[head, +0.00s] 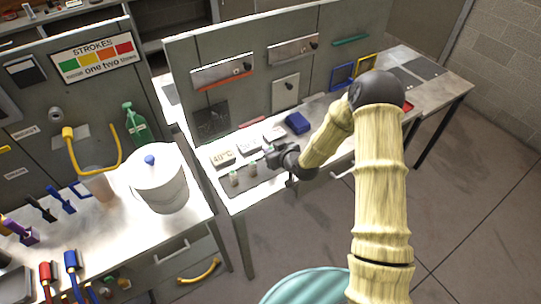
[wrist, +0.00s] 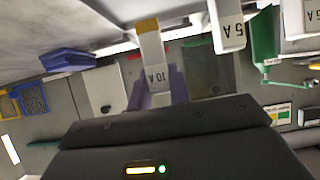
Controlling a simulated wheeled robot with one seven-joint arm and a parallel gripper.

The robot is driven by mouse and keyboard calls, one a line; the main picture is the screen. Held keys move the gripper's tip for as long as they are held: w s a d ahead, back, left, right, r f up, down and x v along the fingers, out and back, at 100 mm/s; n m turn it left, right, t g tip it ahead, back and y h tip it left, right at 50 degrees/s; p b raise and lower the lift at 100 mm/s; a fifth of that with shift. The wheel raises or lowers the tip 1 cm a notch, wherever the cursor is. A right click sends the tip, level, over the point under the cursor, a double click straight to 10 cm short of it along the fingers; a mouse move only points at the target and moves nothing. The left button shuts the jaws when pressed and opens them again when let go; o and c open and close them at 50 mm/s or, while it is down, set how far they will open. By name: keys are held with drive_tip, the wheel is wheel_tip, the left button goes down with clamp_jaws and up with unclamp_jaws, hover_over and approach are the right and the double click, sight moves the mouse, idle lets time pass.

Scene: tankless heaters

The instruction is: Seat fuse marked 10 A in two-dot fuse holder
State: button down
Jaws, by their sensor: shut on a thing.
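My gripper (head: 272,155) is over the middle bench in the head view, above the end of a dark mat. In the wrist view it is shut on a white fuse marked 10 A (wrist: 155,72), which has a yellow end (wrist: 147,25). Two more white pieces, each marked 5 A, show beside it, one nearer (wrist: 229,28) and one at the right edge (wrist: 311,16). In the head view two small pale upright pieces (head: 234,179) (head: 252,169) stand on the mat left of my gripper; their marks are too small to read. I cannot make out the two-dot fuse holder.
White blocks (head: 222,157) stand in a row along the bench behind the mat, and a blue object (head: 297,123) lies farther right. A grey panel (head: 240,80) rises behind the bench. A white lidded pot (head: 158,185) and a green bottle (head: 135,125) stand at left.

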sight(271, 148)
wheel_tip(271, 148, up, 7)
drive_tip(key=shift+r+b, duration=0.1)
drive_tip(key=shift+b, duration=0.5)
idle(0.3)
